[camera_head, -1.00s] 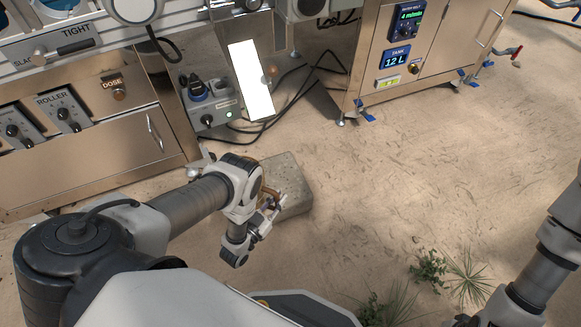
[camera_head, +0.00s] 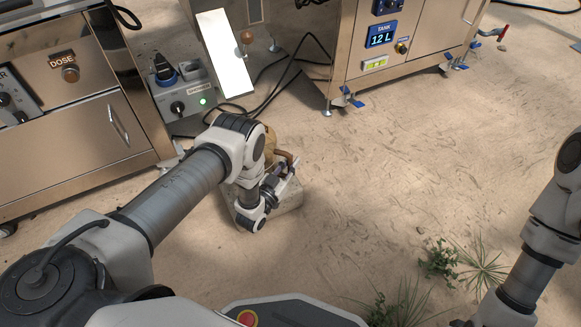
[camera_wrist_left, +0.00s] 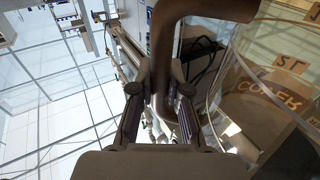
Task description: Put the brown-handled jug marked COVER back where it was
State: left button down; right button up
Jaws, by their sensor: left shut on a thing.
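The COVER jug (camera_head: 270,145) is a clear vessel with tan contents and a brown handle (camera_head: 287,157). In the head view my left wrist hides much of it. My left gripper (camera_head: 277,180) is shut on the brown handle. In the left wrist view the handle (camera_wrist_left: 168,45) passes between the fingers (camera_wrist_left: 160,95), and the jug's COVER label (camera_wrist_left: 270,92) shows at the right. A pale grey block (camera_head: 290,200) is on the ground, partly hidden behind the gripper and jug. Whether the jug touches the block cannot be told. My right gripper is out of view.
A steel cabinet with a DOSE knob (camera_head: 70,73) stands at the left, a TANK cabinet (camera_head: 385,60) at the back. Plants (camera_head: 440,262) grow at the lower right. Open sand lies in the middle.

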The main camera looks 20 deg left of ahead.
pick_arm(q)
jog(key=c, duration=1.6)
grip_release()
jog(key=o, duration=0.4)
jog(key=shift+o, duration=0.2)
jog(key=shift+r, duration=0.25)
jog(key=s+a+f+p, duration=0.1)
jog(key=s+a+p, duration=0.1)
jog(key=s+p, duration=0.4)
jog(key=s, duration=0.5)
jog(key=shift+s, duration=0.4)
